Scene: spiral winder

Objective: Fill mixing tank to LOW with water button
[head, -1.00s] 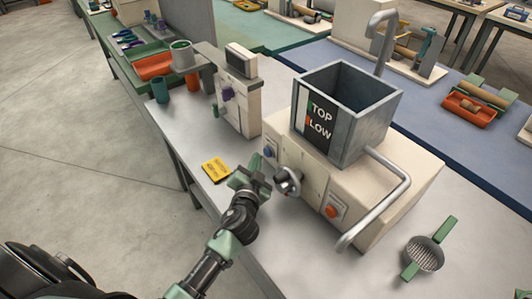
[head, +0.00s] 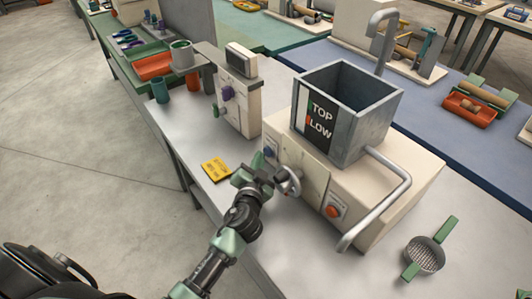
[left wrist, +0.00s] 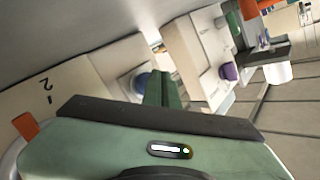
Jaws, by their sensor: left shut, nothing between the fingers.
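The mixing tank (head: 345,115) is a grey, open-topped box on a cream machine, with TOP and LOW marks (head: 320,122) on its side. No water can be made out inside. A blue button (head: 269,152) sits at the left end of the machine's front; it also shows in the left wrist view (left wrist: 142,83), partly hidden. My left gripper (head: 268,168) is shut and empty, close to the machine's front beside this button; I cannot tell whether it touches. Its green fingers (left wrist: 166,92) show in the left wrist view. My right gripper is not in view.
A valve wheel (head: 288,181) is just right of my gripper, and a red button (head: 333,211) is farther right. A bent pipe (head: 390,200) juts forward. A yellow card (head: 215,169) lies left, and a strainer (head: 426,254) lies right.

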